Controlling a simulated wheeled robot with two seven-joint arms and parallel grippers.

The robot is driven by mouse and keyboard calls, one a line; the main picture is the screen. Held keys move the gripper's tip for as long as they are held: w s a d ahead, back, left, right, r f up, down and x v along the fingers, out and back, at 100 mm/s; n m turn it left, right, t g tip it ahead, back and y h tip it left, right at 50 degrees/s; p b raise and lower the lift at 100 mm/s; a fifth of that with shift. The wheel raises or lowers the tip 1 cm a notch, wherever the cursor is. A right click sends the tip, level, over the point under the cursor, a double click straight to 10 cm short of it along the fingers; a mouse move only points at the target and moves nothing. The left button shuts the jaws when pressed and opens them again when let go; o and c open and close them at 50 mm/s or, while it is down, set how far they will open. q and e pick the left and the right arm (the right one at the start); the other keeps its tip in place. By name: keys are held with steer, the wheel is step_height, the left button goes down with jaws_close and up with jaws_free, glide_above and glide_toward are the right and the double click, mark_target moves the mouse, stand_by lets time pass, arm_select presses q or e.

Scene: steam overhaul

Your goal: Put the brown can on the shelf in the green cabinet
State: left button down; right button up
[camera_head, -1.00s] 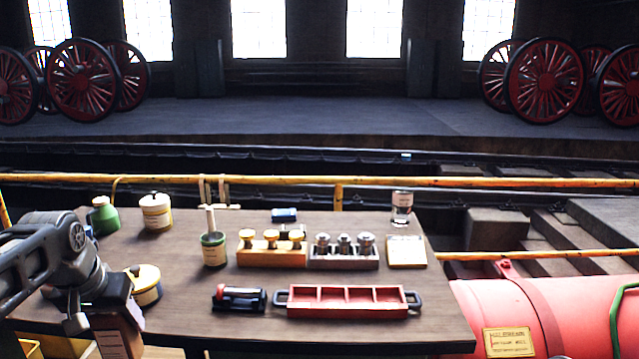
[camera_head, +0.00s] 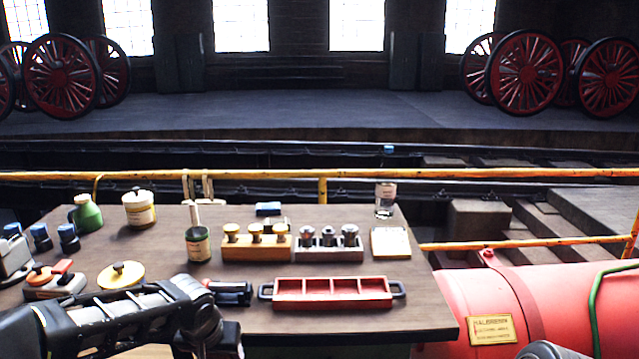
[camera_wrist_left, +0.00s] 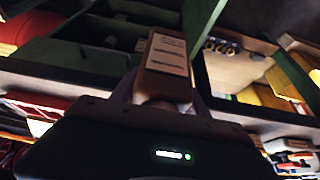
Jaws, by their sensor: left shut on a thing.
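The brown can (camera_wrist_left: 165,58) has a white label and shows in the left wrist view, upright in that picture. My left gripper (camera_wrist_left: 163,95) is shut on it, with a finger on either side of its lower part. In the head view my left arm comes in at the bottom left, and its wrist (camera_head: 207,325) is at the table's front edge; the fingertips and the can are out of that view. Dark green panels (camera_wrist_left: 92,62), which look like the green cabinet, lie behind the can in the wrist view. I cannot tell how far the can is from them. My right gripper is not in view.
A red tank (camera_head: 560,300) stands at right. Yellow rails (camera_head: 420,174) run behind the table.

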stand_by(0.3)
arm_select(q)
steer(key=s+f, duration=0.4)
steer(key=shift+f, duration=0.4)
stand_by(0.9)
